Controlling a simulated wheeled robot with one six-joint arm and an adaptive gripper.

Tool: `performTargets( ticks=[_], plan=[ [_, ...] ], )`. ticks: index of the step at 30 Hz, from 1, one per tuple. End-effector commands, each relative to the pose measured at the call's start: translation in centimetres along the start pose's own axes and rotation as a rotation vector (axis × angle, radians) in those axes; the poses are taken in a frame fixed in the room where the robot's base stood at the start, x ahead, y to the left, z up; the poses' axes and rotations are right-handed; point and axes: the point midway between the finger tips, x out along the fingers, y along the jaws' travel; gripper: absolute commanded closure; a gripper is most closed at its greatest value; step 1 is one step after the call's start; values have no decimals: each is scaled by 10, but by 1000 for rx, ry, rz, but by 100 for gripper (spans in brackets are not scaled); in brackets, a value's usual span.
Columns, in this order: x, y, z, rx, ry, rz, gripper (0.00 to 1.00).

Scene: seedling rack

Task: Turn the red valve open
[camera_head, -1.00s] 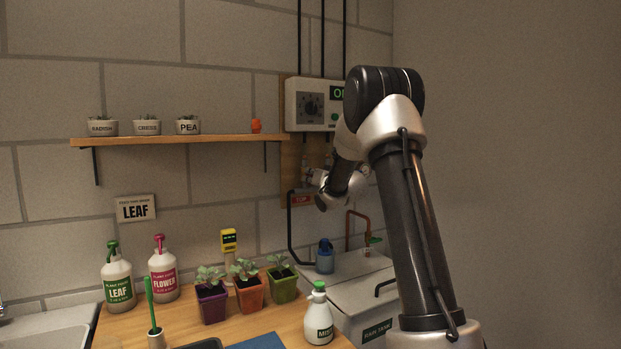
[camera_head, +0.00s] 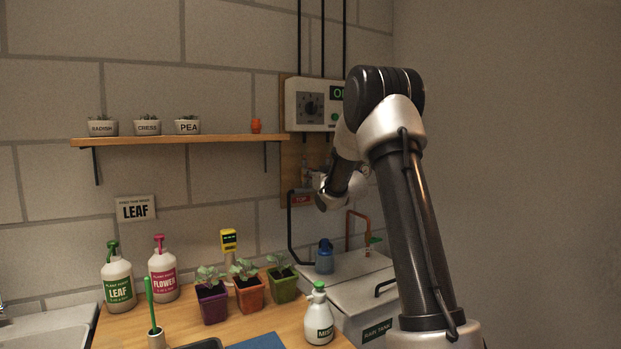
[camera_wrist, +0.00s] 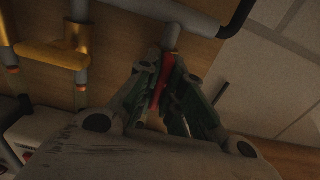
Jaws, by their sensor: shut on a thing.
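The red valve handle (camera_wrist: 166,70) shows in the wrist view between the two fingers of my gripper (camera_wrist: 168,88). It is a narrow red lever by a grey pipe fitting (camera_wrist: 172,38). The gripper is shut on it, with a finger on each side. The fingers hide part of the lever. In the head view my gripper (camera_head: 316,180) is at the wooden wall panel, below the grey control box (camera_head: 310,104), and the valve is hidden behind my arm.
Brass and grey pipes (camera_wrist: 55,52) run beside the valve. Below stand a rain tank (camera_head: 345,290) with a blue can (camera_head: 324,256) on it, and a bench with potted seedlings (camera_head: 247,285) and a mist bottle (camera_head: 319,315). A shelf (camera_head: 190,139) is at left.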

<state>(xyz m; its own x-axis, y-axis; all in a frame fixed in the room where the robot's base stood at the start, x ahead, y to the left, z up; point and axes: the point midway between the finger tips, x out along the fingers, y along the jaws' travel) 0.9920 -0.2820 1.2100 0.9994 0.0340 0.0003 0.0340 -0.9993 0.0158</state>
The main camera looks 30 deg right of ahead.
Motion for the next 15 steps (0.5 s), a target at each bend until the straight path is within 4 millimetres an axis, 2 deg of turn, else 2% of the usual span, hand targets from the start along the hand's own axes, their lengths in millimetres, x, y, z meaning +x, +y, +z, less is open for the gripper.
performTargets(
  ticks=[5,6,9,15],
  plan=[
    [0,0,2,0,-4,1,100],
    [0,0,2,0,-4,1,89],
    [0,0,2,0,-4,0,71],
    [0,0,1,0,-2,0,69]
  ],
)
